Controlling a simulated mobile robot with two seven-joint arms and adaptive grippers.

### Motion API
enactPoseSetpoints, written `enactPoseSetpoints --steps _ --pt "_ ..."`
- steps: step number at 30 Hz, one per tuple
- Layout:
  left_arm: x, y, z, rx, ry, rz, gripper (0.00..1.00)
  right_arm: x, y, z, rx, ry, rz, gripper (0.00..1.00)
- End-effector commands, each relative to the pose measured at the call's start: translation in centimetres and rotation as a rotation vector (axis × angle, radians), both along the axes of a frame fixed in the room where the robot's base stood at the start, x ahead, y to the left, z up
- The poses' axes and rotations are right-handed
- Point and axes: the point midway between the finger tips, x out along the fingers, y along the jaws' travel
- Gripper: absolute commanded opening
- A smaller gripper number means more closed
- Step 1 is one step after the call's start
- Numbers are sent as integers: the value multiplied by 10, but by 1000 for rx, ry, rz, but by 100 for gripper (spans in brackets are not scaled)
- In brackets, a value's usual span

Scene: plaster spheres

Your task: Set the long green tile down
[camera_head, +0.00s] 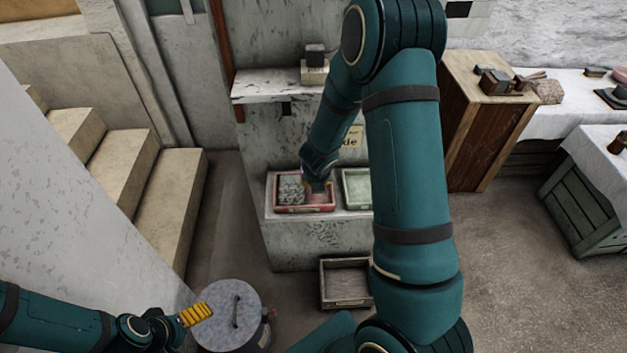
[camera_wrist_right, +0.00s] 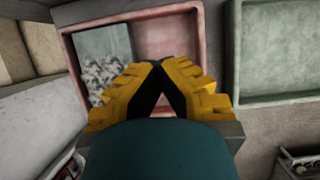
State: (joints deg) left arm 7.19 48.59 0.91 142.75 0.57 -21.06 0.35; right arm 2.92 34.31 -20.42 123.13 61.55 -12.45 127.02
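I cannot make out a long green tile in either view. My right gripper (camera_head: 318,186) is over the red tray (camera_head: 305,208) on the pale ledge. In the right wrist view its yellow fingers (camera_wrist_right: 157,66) meet at the tips, with nothing visible between them. A grey-green speckled patch (camera_wrist_right: 105,48) fills the left part of the red tray (camera_wrist_right: 205,30); it also shows in the head view (camera_head: 291,190). The tray's right part looks bare. My left gripper (camera_head: 196,314) is low at the left, seen from the side; its opening is unclear.
A green tray (camera_head: 358,204) stands just right of the red one, partly hidden by my right arm. An open wooden crate (camera_head: 345,302) is on the floor below. A round grey-lidded drum (camera_head: 230,330) stands beside my left gripper. Steps (camera_head: 165,215) rise at the left.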

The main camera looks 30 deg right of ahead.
Motion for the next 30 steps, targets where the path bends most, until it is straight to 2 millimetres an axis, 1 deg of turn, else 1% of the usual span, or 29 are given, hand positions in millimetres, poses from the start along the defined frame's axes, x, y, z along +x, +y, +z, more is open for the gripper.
enactPoseSetpoints --steps 17,30 --pt "-3 0 -4 -1 8 1 95 0 -1 -1 0 0 -1 0" --pt "-2 1 -9 -1 8 2 95 -6 -10 -2 0 0 -1 0"
